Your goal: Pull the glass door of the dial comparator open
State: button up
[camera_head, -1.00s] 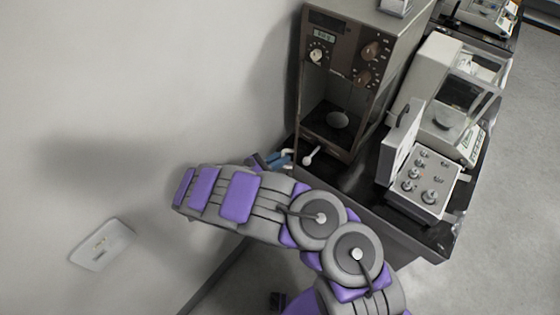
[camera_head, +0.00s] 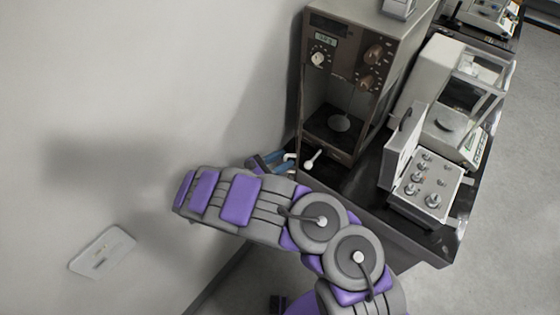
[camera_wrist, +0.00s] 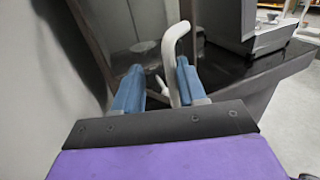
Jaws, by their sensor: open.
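The dial comparator (camera_head: 350,85) is the tall brown and grey instrument by the wall, with a small display, dials and an open-looking weighing chamber. Its glass is too clear to make out surely. My gripper (camera_head: 280,162) is at the chamber's lower left front corner. In the wrist view my gripper (camera_wrist: 158,75) has its two blue fingers apart. A pale bent handle (camera_wrist: 172,65) rises between them, nearer the right finger; I cannot tell whether they touch.
A grey box with several knobs (camera_head: 425,190) stands on the black table (camera_head: 400,235), right of the comparator. A glass-sided balance (camera_head: 465,100) stands behind it. The wall (camera_head: 130,80) is close on the left. Bare floor (camera_head: 510,220) lies at right.

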jog(key=shift+d, duration=0.2)
jog(key=p+v, duration=0.1)
jog(key=v, duration=1.1)
jog(key=shift+f, duration=0.1)
jog(key=shift+c, duration=0.3)
